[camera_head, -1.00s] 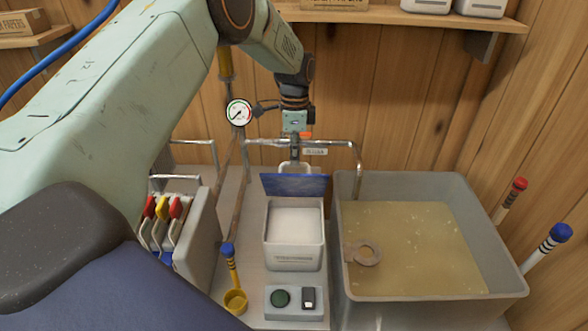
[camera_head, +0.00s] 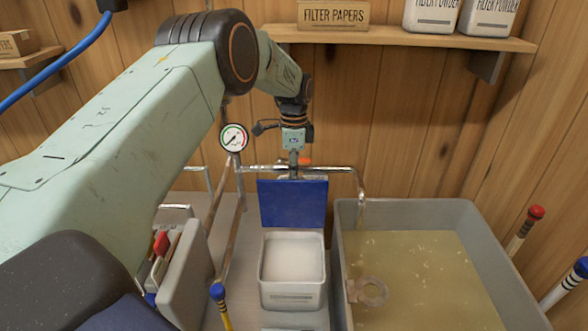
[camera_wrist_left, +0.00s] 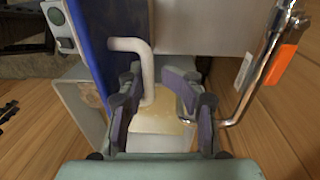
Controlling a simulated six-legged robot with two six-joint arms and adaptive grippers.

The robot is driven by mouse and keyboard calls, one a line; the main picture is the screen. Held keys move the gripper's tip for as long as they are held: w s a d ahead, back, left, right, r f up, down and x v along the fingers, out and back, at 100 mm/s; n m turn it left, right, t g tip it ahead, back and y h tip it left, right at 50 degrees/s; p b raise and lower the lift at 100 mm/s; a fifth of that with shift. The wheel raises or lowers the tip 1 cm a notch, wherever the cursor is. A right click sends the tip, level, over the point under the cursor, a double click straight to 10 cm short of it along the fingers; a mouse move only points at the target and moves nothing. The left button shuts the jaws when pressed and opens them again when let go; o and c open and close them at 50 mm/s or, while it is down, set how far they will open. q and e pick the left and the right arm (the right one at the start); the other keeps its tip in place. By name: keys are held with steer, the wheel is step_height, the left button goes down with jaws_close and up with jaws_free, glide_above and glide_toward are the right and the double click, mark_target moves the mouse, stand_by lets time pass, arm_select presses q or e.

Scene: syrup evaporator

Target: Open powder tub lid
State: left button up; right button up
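The powder tub (camera_head: 293,296) is a pale square box with white powder (camera_head: 293,258) showing inside. Its blue lid (camera_head: 292,204) stands upright at the tub's back edge, fully raised off the opening. My left gripper (camera_head: 294,168) is behind the lid's top, its fingers mostly hidden in the head view. In the left wrist view the gripper (camera_wrist_left: 158,95) has its fingers apart. The lid's pale bent handle (camera_wrist_left: 147,68) reaches between them, near the left finger. The blue lid (camera_wrist_left: 95,40) stands left of the fingers. My right gripper is in no view.
A large grey basin (camera_head: 345,215) of yellowish liquid stands right of the tub. A metal pipe (camera_head: 340,169) and a pressure gauge (camera_head: 234,137) are close to my left wrist. A lever box (camera_head: 185,265) stands left. A shelf (camera_head: 400,38) is above.

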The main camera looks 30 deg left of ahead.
arm_select(q)
step_height(320, 180, up, 12)
steer(key=w, duration=0.1)
steer(key=shift+a, duration=0.35)
